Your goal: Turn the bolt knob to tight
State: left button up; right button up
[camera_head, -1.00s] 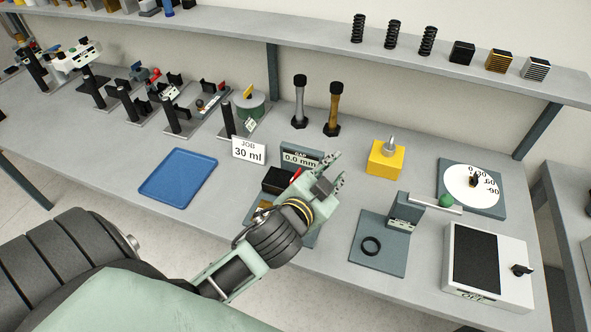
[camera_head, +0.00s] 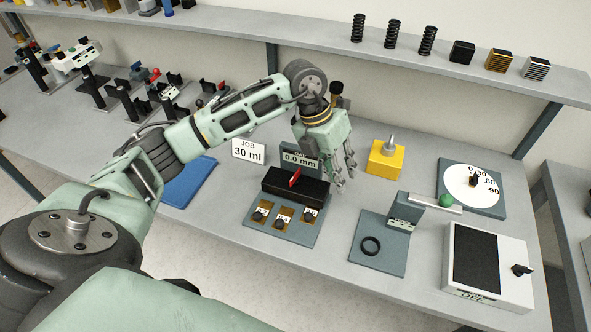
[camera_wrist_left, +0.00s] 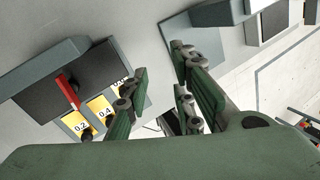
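My left gripper (camera_head: 342,180) hangs fingers-down above the bench, between a black block with a red lever (camera_head: 295,178) and a yellow block (camera_head: 386,158). Its fingers are spread apart and empty, also in the left wrist view (camera_wrist_left: 165,90). The yellow block has a silver upright post with a rounded head (camera_head: 389,146). A white dial (camera_head: 460,192) marked in numbers, with a black knob (camera_head: 474,181) at its middle, lies on a grey plate at the right. No label shows which is the bolt knob. My right gripper is out of view.
The gauge plate (camera_head: 262,238) carries several yellow labelled tabs and a "0.0 mm" display (camera_head: 300,160). A stand with a green ball (camera_head: 446,200) and a white box (camera_head: 503,275) are right. A shelf runs behind.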

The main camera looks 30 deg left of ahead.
aim_at(295, 179)
pick_arm(q)
jog(key=a+y, duration=0.1)
jog(key=a, duration=0.3)
jog(key=a+r+n+y, duration=0.1)
jog(key=a, duration=0.2)
jog(key=a+g+y, duration=0.1)
jog(key=a+y, duration=0.1)
jog(key=a, duration=0.2)
jog(key=shift+s+a+r+n, duration=0.25)
jog(key=shift+s+a+n, duration=0.05)
jog(key=shift+s+n, duration=0.1)
notch_tip(295, 179, down, 7)
jog(key=shift+r+p, duration=0.15)
jog(key=shift+p, duration=1.1)
jog(key=shift+w+d+f, duration=0.1)
jog(key=shift+f, duration=0.35)
jog(key=shift+c, duration=0.5)
grip_shut()
